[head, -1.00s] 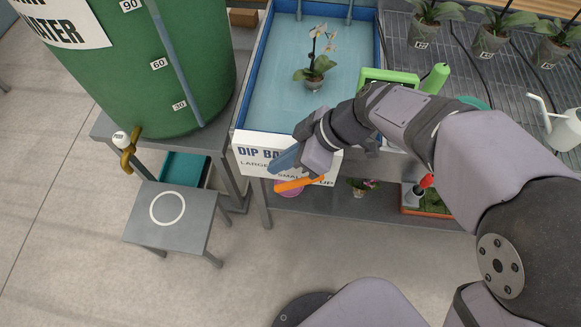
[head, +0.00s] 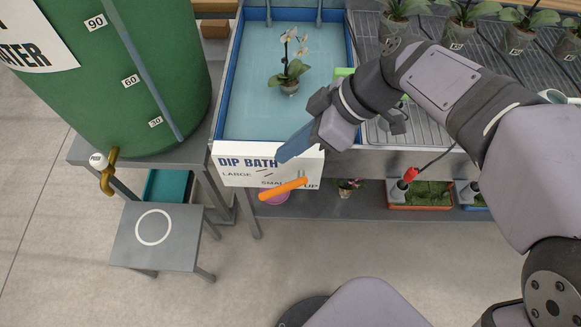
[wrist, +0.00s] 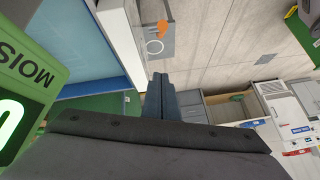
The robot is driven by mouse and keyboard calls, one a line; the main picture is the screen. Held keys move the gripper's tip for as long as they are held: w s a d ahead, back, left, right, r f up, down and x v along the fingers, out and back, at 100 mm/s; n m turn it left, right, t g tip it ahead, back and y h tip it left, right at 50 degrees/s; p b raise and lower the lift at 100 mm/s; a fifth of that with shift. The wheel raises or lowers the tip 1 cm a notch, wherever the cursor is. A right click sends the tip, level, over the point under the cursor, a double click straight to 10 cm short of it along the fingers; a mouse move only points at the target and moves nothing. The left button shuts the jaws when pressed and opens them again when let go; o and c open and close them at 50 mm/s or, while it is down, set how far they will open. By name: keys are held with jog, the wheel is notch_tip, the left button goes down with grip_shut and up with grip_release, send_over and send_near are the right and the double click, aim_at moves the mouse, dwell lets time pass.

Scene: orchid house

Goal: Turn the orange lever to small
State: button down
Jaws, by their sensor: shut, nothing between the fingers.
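The orange lever (head: 283,189) sits on the lower right of the white DIP BATH panel (head: 232,178). It slants down to the left from its right end, and its free end hangs below the panel edge. It lies by the words SMALL and UP and partly covers them; LARGE is further left. My gripper (head: 282,158) has its blue fingers together, empty, in front of the panel's upper part. The fingertips appear above the lever and apart from it. The shut fingers also show in the wrist view (wrist: 160,82).
A potted orchid (head: 290,78) stands in the blue bath behind the panel. A green tank (head: 160,100) with a brass tap (head: 109,172) and a grey stool (head: 180,247) are at left. The floor in front is clear.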

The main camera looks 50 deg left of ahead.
jog(key=d+m+p, duration=0.1)
jog(key=m, duration=0.2)
jog(key=w+d+f+m, duration=0.1)
jog(key=m, duration=0.3)
jog(key=d+f+m+p, duration=0.1)
jog(key=d+m, duration=0.1)
jog(key=m, duration=0.1)
jog(key=shift+w+f+m+g+p, duration=0.2)
jog(key=shift+m+g+p, duration=0.1)
jog(key=shift+m, duration=0.1)
jog(key=w+d+f+m+g+y+b, duration=0.1)
jog(key=w+d+f+m+y+b, duration=0.2)
jog(key=m, duration=0.7)
jog(key=w+f+m+g+b, duration=0.2)
jog(key=f+m, duration=0.3)
jog(key=m, duration=0.5)
jog(key=x, duration=0.9)
jog(key=shift+s+a+f, duration=0.15)
jog(key=shift+s, duration=0.05)
